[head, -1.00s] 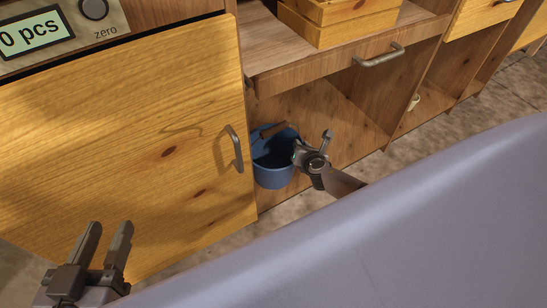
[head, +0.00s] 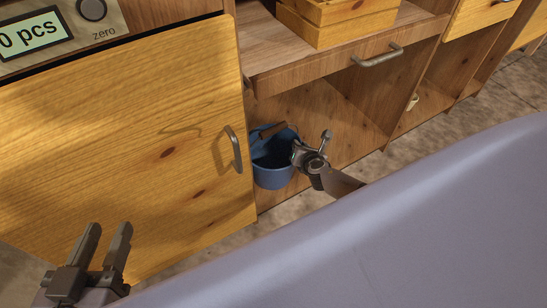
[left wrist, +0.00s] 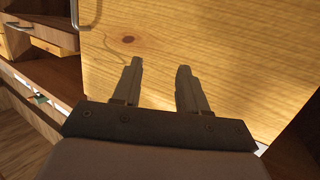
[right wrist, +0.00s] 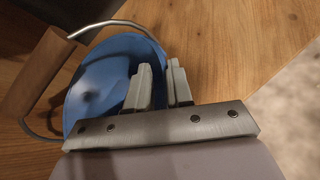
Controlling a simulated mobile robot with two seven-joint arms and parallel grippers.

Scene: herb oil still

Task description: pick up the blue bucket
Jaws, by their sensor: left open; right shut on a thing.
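The blue bucket (head: 272,174) stands upright in the open lower bay of the cabinet, just right of the yellow door. Its wire handle with a brown wooden grip (right wrist: 42,75) hangs to one side in the right wrist view, where the blue bucket (right wrist: 100,85) fills the space behind the fingers. My right gripper (head: 304,152) is at the bucket's right rim; in the right wrist view my right gripper (right wrist: 160,72) is shut on the bucket's edge. My left gripper (head: 110,227) is open and empty in front of the yellow door, apart from the bucket.
The yellow door (head: 130,140) with a metal handle (head: 234,149) is left of the bucket. A drawer front (head: 345,70) juts out above the bay, with yellow wooden boxes (head: 340,22) on top. The bay right of the bucket is empty. My own lilac body fills the lower right.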

